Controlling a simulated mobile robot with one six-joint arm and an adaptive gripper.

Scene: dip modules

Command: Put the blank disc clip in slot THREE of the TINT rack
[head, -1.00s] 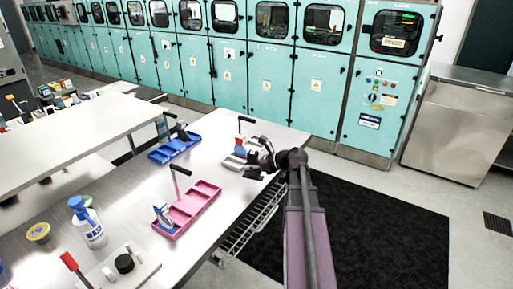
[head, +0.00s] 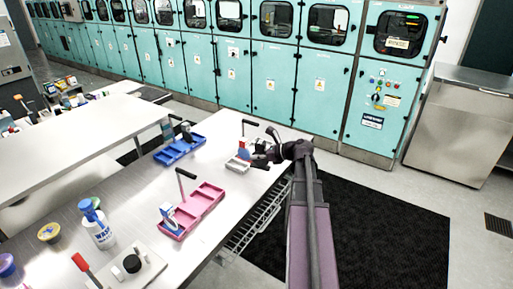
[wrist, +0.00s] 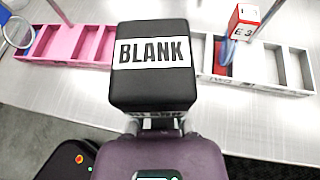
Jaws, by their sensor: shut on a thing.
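My gripper (head: 262,155) is shut on the blank disc clip (wrist: 152,75), whose black block top reads BLANK in the wrist view. The clip's lower part and my fingertips are hidden there. In the head view my gripper is at the right side of the small white rack (head: 236,165). In the wrist view the white rack (wrist: 262,85) lies to the right of the clip. A clip with a red-and-white top (wrist: 245,20) and a blue part stands in its left compartment; compartments to the right look empty. I cannot read which rack is marked TINT.
A pink rack (head: 208,197) with a clip in its near end and a blue rack (head: 180,150) stand on the same table (head: 140,200). Each rack has an upright dark post. A wash bottle (head: 98,228) and small tubs stand nearer. Teal cabinets (head: 270,85) line the back.

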